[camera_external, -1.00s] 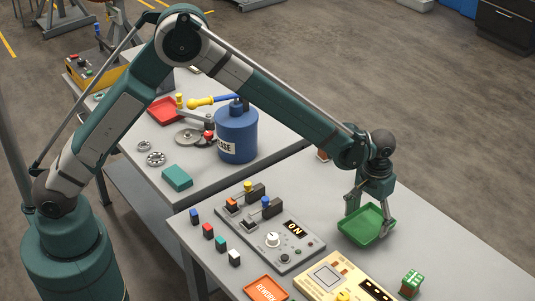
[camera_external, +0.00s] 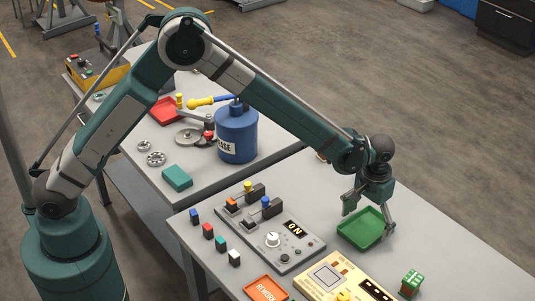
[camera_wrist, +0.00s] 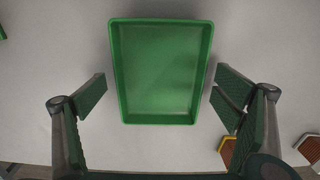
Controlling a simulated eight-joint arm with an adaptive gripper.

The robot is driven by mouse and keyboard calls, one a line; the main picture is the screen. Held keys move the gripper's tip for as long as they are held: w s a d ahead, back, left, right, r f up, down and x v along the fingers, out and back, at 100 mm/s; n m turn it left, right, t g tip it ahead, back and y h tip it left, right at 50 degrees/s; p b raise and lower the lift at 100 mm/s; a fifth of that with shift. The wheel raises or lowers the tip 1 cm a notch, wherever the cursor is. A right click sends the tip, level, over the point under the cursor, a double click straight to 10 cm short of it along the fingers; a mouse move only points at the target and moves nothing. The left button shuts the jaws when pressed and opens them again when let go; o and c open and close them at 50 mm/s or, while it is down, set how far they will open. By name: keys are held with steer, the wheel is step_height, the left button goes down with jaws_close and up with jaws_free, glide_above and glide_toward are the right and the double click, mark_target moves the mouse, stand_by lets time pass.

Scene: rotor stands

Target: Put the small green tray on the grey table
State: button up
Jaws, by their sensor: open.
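The small green tray (camera_external: 360,228) lies flat and upright on the near grey table (camera_external: 455,252), right of the control box. It is empty inside. In the wrist view the tray (camera_wrist: 160,75) sits between the spread fingers, with a gap on each side. My gripper (camera_external: 368,217) is open just above the tray, its fingers straddling it, and holds nothing. It also shows in the wrist view (camera_wrist: 160,88).
A grey control box (camera_external: 270,238) with an ON display stands left of the tray. A cream device (camera_external: 345,285), an orange REWORK tray (camera_external: 266,288) and a green block (camera_external: 411,281) are in front. A second grey table carries a blue canister (camera_external: 237,135). Table right of the tray is clear.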

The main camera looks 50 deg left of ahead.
mark_target(360, 227)
steer(key=shift+r, duration=0.2)
step_height(360, 227, up, 12)
steer(key=shift+p, duration=0.35)
stand_by(0.3)
stand_by(0.4)
steer(key=shift+a+r, duration=0.1)
steer(key=s+a+r+t, duration=0.1)
steer(key=s+a+r, duration=0.4)
steer(key=a+r, duration=0.3)
steer(key=s+a+r+t+h, duration=0.1)
steer(key=s+a+r, duration=0.35)
steer(key=a, duration=0.55)
steer(key=s+a+r+t, duration=0.1)
steer(key=s+a+r, duration=0.3)
steer(key=a+r, duration=0.4)
steer(key=s+a+f+t, duration=0.1)
steer(key=s+a+t, duration=0.1)
steer(key=s+a, duration=0.8)
steer(key=s+a+f+t+y, duration=0.1)
steer(key=s+a+t, duration=0.1)
steer(key=s+a, duration=0.7)
steer(key=s, duration=0.6)
steer(key=shift+a+f, duration=0.4)
